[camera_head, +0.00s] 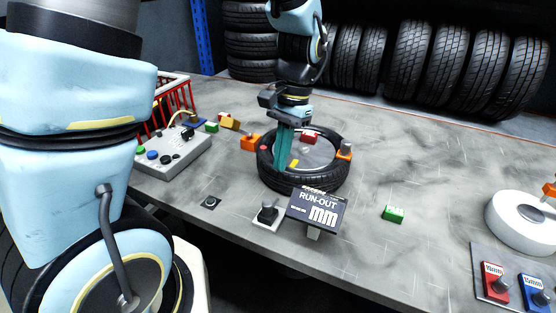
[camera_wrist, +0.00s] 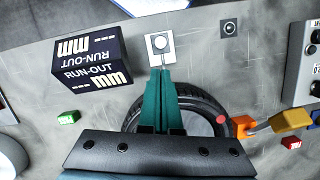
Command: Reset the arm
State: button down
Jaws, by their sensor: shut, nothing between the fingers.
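My gripper (camera_head: 282,150) hangs from my arm over the left part of the tyre (camera_head: 320,182) on the grey table. Its teal fingers are together with nothing between them and point down. In the wrist view, the shut fingers (camera_wrist: 158,80) lie across the picture in front of the tyre (camera_wrist: 207,106), with their tips near a small switch on a white plate (camera_wrist: 160,46). I cannot tell whether the fingers touch the tyre. The black RUN-OUT display (camera_head: 317,208) stands in front of the tyre, and the switch (camera_head: 267,212) is to its left.
A grey control box (camera_head: 175,150) and a red basket (camera_head: 178,97) are at the left. Orange blocks (camera_head: 250,142) sit beside the tyre. A green block (camera_head: 393,214) lies right of the display. A white round device (camera_head: 518,222) is at the right. Tyres (camera_head: 440,55) stand behind the table.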

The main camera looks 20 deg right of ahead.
jog(key=shift+w+d+r, duration=0.1)
jog(key=shift+d+r, duration=0.05)
jog(key=shift+r, duration=0.4)
jog(key=w+a+n+t+h+b, duration=0.1)
jog(key=w+a+n, duration=0.2)
jog(key=a, duration=0.8)
jog(key=w+a+n+t+h+b, duration=0.1)
jog(key=w+a+n+t, duration=0.1)
jog(key=a+n, duration=0.5)
jog(key=a, duration=0.4)
jog(key=shift+w+a+h, duration=0.3)
jog(key=shift+w+a, duration=0.05)
jog(key=shift+w, duration=0.05)
dwell(1.2)
